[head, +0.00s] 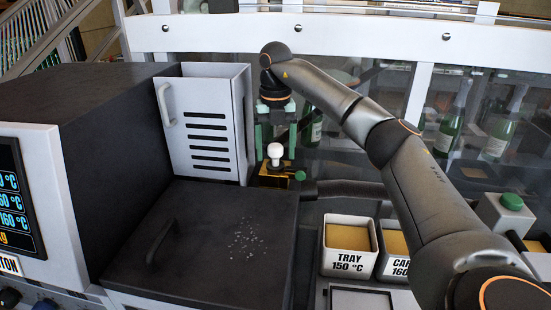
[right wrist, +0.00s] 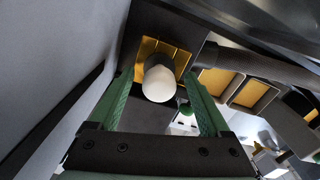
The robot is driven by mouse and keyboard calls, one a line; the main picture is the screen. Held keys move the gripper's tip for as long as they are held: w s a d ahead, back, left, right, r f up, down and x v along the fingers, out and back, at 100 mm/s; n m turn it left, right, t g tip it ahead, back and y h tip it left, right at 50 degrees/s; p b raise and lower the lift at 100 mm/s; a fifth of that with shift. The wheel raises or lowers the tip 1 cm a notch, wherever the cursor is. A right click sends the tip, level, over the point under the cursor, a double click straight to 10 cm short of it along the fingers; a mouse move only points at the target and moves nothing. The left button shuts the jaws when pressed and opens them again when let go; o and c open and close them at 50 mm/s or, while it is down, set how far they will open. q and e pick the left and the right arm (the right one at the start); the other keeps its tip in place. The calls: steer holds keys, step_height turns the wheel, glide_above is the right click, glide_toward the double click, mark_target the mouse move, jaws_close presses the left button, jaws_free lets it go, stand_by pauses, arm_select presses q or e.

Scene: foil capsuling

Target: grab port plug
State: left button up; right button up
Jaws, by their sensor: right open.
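The port plug (head: 275,153) is a white rounded knob standing upright on a brass-coloured fitting (head: 272,177) behind the dark lid. It also shows in the right wrist view (right wrist: 159,82), against a square gold plate. My right gripper (head: 275,145) points down over the plug with its green fingers apart. In the right wrist view the plug appears between the two fingers, with gaps on both sides. No contact shows. My left gripper is in neither view.
A white slotted box (head: 207,122) with a handle stands close left of the gripper. A dark lid (head: 200,245) with pale specks lies in front. Labelled bins (head: 348,263) stand to the right, and green bottles (head: 448,125) are behind clear panels.

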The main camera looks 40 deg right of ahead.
steer(key=shift+f, duration=0.25)
jaws_close()
stand_by(0.5)
